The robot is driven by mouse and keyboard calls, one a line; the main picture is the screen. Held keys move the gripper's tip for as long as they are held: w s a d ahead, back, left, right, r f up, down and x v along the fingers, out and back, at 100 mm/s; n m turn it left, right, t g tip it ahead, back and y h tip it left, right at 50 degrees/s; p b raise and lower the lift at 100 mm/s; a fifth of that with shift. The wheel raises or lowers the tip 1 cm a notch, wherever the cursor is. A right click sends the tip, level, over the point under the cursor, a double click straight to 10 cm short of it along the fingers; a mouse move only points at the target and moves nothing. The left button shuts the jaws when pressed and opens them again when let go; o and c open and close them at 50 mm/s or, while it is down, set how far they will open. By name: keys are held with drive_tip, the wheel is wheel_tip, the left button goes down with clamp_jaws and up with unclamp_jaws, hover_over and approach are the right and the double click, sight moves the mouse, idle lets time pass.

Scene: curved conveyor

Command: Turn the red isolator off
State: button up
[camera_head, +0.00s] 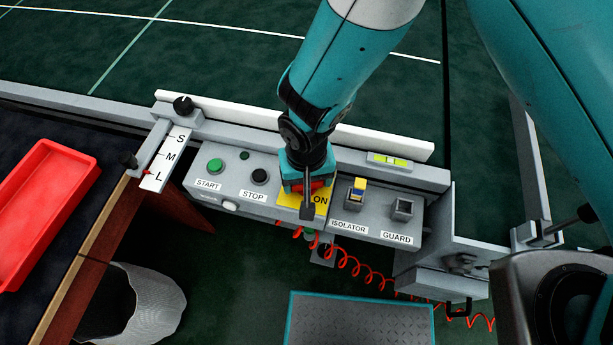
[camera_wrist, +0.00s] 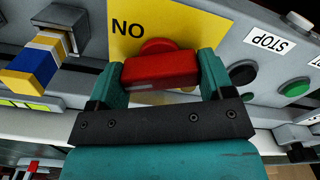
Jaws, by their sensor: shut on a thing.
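The red isolator handle (camera_wrist: 160,70) sits on a yellow plate (camera_wrist: 185,25) in the wrist view. My gripper (camera_wrist: 160,78) is shut on the handle, with one teal finger at each side of it. In the head view my gripper (camera_head: 307,180) is over the yellow plate (camera_head: 322,198), and only a little of the red handle shows under it. The plate reads "ON" in the head view; its other wording is hidden behind my gripper.
The grey panel carries a green START button (camera_head: 215,165), a black STOP button (camera_head: 260,176), a blue and yellow piece (camera_head: 357,188) above the ISOLATOR label, and a GUARD socket (camera_head: 403,208). A red tray (camera_head: 45,205) lies at left. A coiled red cable (camera_head: 350,266) hangs below.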

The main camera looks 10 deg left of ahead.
drive_tip(key=n, duration=0.6)
drive_tip(key=shift+n, duration=0.3)
drive_tip(key=n, duration=0.6)
drive_tip(key=shift+a, duration=0.1)
drive_tip(key=shift+n, duration=0.3)
drive_tip(key=o, duration=0.9)
drive_tip(key=shift+r, duration=0.1)
wheel_tip(320, 180, up, 17)
drive_tip(key=shift+r+b, duration=0.15)
drive_tip(key=shift+b, duration=0.4)
